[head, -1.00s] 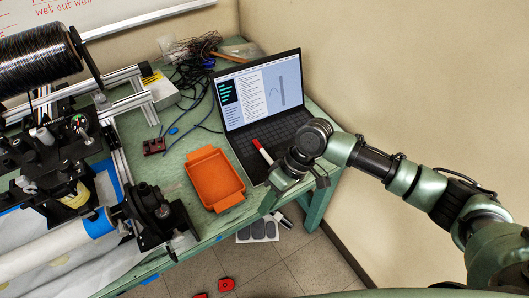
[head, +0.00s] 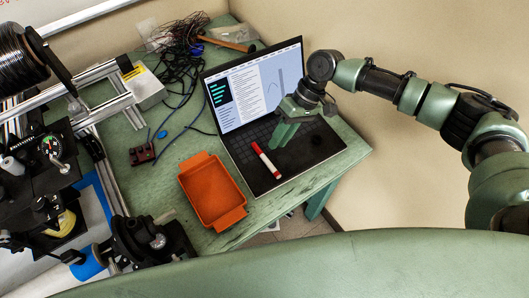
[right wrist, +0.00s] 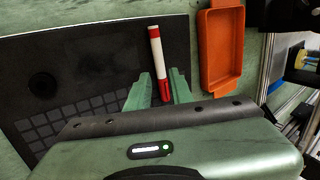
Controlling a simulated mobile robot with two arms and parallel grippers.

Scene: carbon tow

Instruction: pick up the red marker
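The red marker (head: 266,160), with a white barrel and red ends, lies on the lower part of the open laptop (head: 295,150), beside the keyboard. My right gripper (head: 280,141) is low over the keyboard, just up and right of the marker in the head view. In the right wrist view its two green fingers (right wrist: 160,76) are spread. The near red end of the marker (right wrist: 157,48) shows between them, with gaps on both sides; the white barrel extends beyond the fingertips. I cannot tell the exact fingertip height. My left gripper is not in view.
An orange tray (head: 208,193) sits left of the laptop, near the table edge. The laptop screen (head: 254,85) stands upright behind the gripper. Winding equipment fills the left side.

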